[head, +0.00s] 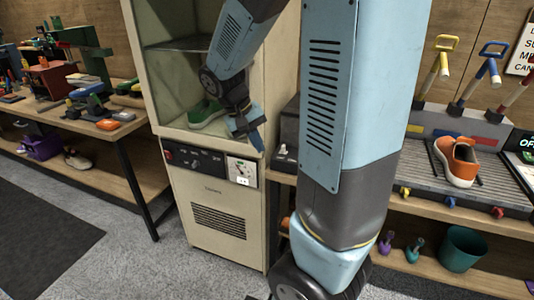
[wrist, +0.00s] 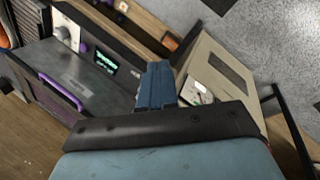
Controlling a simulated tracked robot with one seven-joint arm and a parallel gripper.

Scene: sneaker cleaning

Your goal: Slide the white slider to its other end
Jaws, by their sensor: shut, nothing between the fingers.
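A white control panel (head: 241,170) is on the right of the dark strip on the front of a cream cabinet (head: 215,215). It bears small dark and white parts; the white slider is too small to make out surely, and I cannot tell at which end it stands. The panel also shows in the wrist view (wrist: 197,93), partly behind my gripper. My gripper (head: 260,145) is shut and empty, pointing down, just above the panel at the cabinet's front right edge. In the wrist view, its blue fingers (wrist: 158,68) lie together left of the panel.
A green shoe (head: 206,111) stands inside the cabinet's open compartment. A dark machine (head: 286,130) stands close to the cabinet's right. An orange shoe (head: 457,160) sits on the right bench, and a crowded workbench (head: 120,125) stands at left.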

